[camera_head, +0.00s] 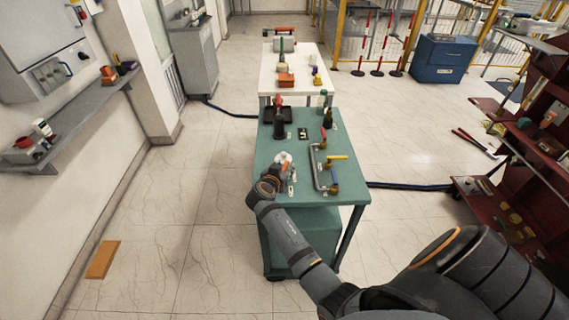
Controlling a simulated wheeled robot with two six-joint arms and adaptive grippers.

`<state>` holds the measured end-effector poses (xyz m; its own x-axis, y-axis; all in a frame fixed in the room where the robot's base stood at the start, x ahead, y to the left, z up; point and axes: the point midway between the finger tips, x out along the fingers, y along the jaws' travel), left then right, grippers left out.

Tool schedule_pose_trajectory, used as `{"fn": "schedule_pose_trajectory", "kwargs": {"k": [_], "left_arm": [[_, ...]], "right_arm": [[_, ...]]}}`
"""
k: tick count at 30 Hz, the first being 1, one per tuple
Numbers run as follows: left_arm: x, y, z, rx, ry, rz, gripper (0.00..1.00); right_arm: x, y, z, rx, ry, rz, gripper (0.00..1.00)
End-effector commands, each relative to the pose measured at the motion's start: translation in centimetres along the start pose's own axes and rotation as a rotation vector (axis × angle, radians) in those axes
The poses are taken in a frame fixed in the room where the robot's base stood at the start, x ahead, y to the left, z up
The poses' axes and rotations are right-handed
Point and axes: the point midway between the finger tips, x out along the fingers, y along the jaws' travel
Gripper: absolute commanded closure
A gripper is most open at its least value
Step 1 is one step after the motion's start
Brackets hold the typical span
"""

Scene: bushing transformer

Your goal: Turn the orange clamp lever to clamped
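My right arm comes in from the lower right, and its gripper (273,176) is over the near left part of the green table (262,150). A small white part (284,158) is at the gripper's end; I cannot tell whether the fingers hold, touch or only overlap it. To the right, a grey bent pipe (316,170) bears a yellow lever (338,157) and a brass-coloured fitting (333,188). A small orange-red handle (323,135) shows behind the pipe. I cannot tell which of these is the orange clamp lever or its position. My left gripper is out of view.
Dark upright fixtures (278,124) stand on the table's far part. A white table (297,72) adjoins behind, with an orange box (286,80). A dark red shelf (535,125) stands at the right. The floor left of the table is mostly clear, with an orange-brown board (102,259).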

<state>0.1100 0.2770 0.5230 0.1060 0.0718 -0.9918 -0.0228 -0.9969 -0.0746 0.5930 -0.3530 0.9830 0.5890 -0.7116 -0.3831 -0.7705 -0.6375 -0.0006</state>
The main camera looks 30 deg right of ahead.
Motion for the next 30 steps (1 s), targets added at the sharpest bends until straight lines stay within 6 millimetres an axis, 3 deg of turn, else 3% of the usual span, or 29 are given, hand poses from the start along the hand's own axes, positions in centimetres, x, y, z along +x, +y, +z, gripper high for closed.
{"fn": "schedule_pose_trajectory", "kwargs": {"k": [4, 12, 19, 30], "left_arm": [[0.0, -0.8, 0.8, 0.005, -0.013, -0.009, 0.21], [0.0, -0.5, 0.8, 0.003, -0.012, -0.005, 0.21], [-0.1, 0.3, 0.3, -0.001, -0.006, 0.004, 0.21], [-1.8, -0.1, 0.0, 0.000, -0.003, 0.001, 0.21]], "right_arm": [[0.0, 0.0, 0.0, 0.000, 0.000, 0.000, 0.64], [0.0, 0.0, 0.0, -0.001, 0.000, 0.000, 1.00], [0.0, 0.1, -0.1, -0.010, 0.001, -0.020, 1.00], [-0.1, -0.2, -0.2, -0.132, 0.001, -0.310, 1.00]]}}
